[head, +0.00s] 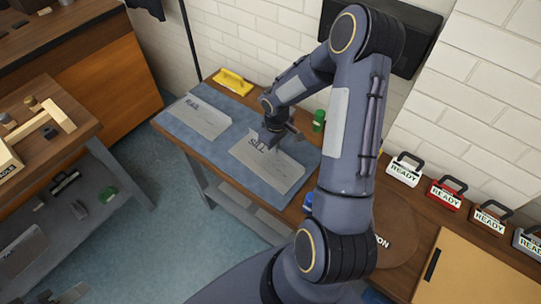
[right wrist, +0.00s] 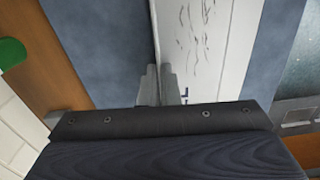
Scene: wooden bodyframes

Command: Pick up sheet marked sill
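The sheet marked SILL (head: 268,168) is a pale grey, flat sheet lying on the blue-grey mat on the bench. My right gripper (head: 275,137) is at its far long edge, pointing down. In the right wrist view the sheet (right wrist: 205,50) runs up the picture with its dark lettering. The fingers of my right gripper (right wrist: 160,85) are close together, one on each side of the sheet's edge, and look shut on it. The sheet looks still flat on the mat. A small part of what looks like my left gripper (head: 65,296) shows at the bottom left; its fingers are unclear.
A second sheet, marked RAIL (head: 203,117), lies to the left on the same mat (head: 175,124).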

